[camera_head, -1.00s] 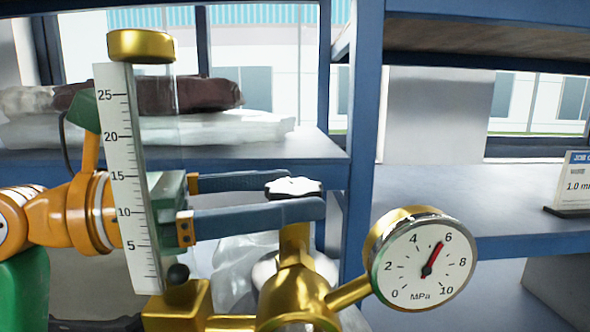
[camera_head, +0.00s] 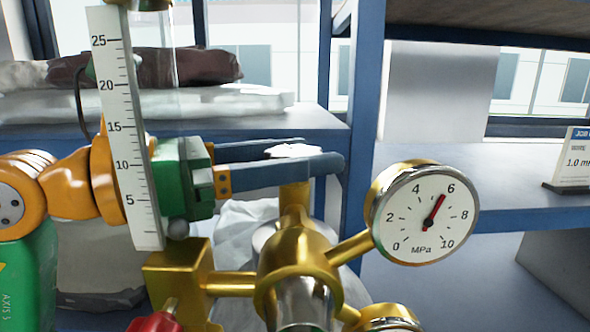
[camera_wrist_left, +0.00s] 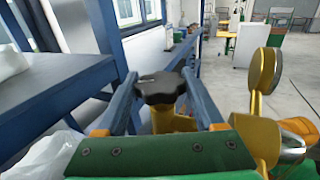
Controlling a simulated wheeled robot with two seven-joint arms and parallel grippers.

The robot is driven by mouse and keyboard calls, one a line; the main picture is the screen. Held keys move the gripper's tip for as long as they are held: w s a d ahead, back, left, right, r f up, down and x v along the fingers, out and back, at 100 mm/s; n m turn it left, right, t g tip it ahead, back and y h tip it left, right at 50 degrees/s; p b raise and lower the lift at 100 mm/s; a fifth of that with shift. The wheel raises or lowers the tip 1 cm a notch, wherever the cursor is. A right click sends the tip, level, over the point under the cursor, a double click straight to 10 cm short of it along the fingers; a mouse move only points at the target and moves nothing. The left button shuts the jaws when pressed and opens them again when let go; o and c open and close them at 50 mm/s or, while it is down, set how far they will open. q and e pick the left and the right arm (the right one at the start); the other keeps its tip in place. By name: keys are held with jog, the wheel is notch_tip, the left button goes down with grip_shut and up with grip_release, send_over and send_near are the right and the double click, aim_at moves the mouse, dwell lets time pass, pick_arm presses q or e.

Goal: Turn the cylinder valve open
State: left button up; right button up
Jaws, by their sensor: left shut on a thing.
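The cylinder valve's handwheel (camera_head: 293,151) is a lobed knob whose top looks white in the head view and black in the left wrist view (camera_wrist_left: 160,88). It sits on the brass valve stem (camera_head: 294,200), partly hidden by the near finger. My left gripper (camera_head: 290,162) reaches in from the left with its two blue-grey fingers on either side of the handwheel and is shut on it. In the left wrist view the fingers (camera_wrist_left: 160,95) flank the knob. My right gripper is not in view.
A round pressure gauge (camera_head: 422,212) beside the valve reads between 5 and 6 MPa. A flowmeter tube with a scale (camera_head: 126,130) stands in front of my left wrist, its ball low. A red knob (camera_head: 155,322) is at the bottom. Blue shelving (camera_head: 360,150) stands close behind.

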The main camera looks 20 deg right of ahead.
pick_arm(q)
jog(key=o, duration=1.4)
jog(key=shift+c, duration=0.2)
